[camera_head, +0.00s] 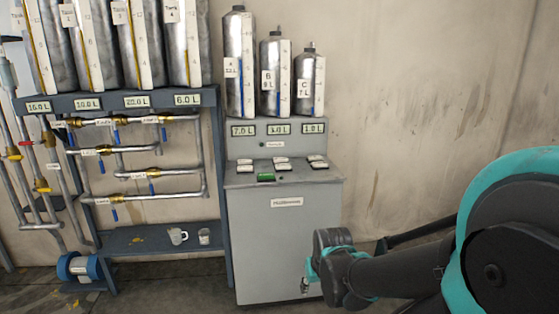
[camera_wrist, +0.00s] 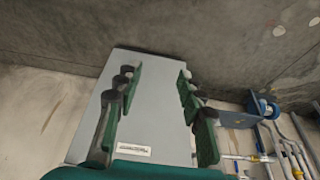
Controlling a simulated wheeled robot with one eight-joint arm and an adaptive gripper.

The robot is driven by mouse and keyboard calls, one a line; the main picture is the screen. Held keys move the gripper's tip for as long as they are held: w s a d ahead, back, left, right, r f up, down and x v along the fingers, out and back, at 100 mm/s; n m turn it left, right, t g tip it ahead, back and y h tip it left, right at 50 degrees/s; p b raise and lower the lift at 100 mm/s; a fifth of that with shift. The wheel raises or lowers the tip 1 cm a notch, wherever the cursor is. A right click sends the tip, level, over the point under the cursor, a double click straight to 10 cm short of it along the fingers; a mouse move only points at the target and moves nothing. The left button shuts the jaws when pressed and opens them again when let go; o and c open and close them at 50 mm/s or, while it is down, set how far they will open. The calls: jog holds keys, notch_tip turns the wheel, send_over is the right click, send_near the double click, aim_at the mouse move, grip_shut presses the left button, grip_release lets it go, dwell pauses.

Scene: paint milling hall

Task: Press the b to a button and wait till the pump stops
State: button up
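A grey cabinet (camera_head: 285,240) stands at the centre of the head view. Its sloped top carries several small white-labelled buttons (camera_head: 281,161) in two rows and one green element (camera_head: 265,177) at the front. The button labels are too small to read, so I cannot tell which is B to A. Metal tanks A (camera_head: 232,65), B (camera_head: 268,77) and C (camera_head: 303,84) stand behind the panel. My gripper (camera_head: 306,283) is low before the cabinet's lower right, below the buttons. In the wrist view its fingers (camera_wrist: 156,82) are spread apart with nothing between them, facing the cabinet front (camera_wrist: 155,120).
Displays sit under the tanks: 7.0 L (camera_head: 243,130), an unclear middle one (camera_head: 278,129) and 1.0 L (camera_head: 313,127). A rack (camera_head: 160,238) with pipes, valves and larger tanks stands left. The wall right of the cabinet is bare.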

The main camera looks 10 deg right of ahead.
grip_shut()
dwell(1.3)
